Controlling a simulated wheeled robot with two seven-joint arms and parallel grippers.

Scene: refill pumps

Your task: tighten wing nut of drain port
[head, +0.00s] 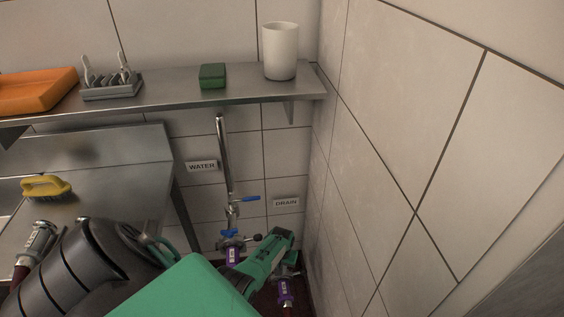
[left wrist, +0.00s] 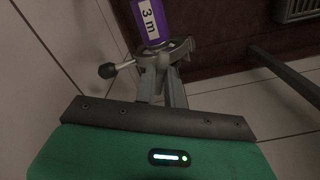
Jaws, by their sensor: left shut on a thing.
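The drain port's clamp (left wrist: 180,52) shows as a metal ring around the end of a hose with a purple sleeve (left wrist: 150,20) marked "3 m" in the left wrist view. In the head view the purple sleeve (head: 285,292) hangs below the DRAIN label (head: 286,202). My left gripper (left wrist: 163,62) is shut at the clamp, on what appears to be its wing nut; the fingers mostly hide the nut. In the head view the green left gripper (head: 284,262) covers most of the port. A rod with a black knob (left wrist: 107,70) sticks out left of the fingers. My right gripper is not in view.
The tiled wall (head: 400,150) is close on the right. A steel shelf (head: 160,97) runs above, and a steel counter (head: 110,190) lies left.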

